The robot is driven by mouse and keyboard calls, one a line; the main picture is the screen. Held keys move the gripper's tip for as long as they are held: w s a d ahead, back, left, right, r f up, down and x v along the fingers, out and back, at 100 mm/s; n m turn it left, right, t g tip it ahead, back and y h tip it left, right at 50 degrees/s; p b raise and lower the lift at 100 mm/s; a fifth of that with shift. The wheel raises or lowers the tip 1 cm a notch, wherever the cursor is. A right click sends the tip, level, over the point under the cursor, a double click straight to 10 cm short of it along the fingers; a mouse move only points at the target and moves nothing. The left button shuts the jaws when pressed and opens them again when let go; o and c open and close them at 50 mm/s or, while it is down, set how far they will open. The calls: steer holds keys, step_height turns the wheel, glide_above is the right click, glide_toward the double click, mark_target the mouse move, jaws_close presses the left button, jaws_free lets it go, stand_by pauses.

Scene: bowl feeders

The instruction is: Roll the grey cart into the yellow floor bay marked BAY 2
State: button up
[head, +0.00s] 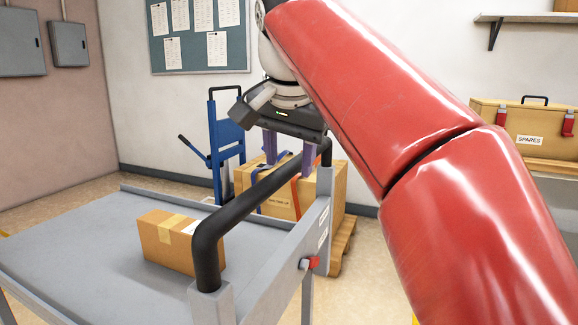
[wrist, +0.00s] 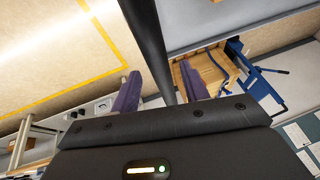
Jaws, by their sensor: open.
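The grey cart (head: 90,235) fills the lower left of the head view, its black push handle (head: 240,205) rising at its near right end. The handle also runs down the middle of the wrist view (wrist: 152,45). My gripper (head: 289,158) is open at the handle's far part, with its purple fingers on either side of the bar; they show in the wrist view too (wrist: 160,92). I cannot tell whether either finger touches it. Yellow floor lines (wrist: 105,38) show in the wrist view; no BAY 2 marking is readable.
A cardboard box (head: 168,245) lies on the cart's deck. A red tab (head: 310,263) is on the cart's end frame. Beyond stand a strapped crate (head: 330,190) on a pallet and a blue hand truck (head: 228,145). A SPARES case (head: 520,130) sits at right.

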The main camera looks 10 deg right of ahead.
steer(key=shift+w+f, duration=0.25)
steer(key=shift+f, duration=0.25)
steer(key=shift+c, duration=0.2)
jaws_close()
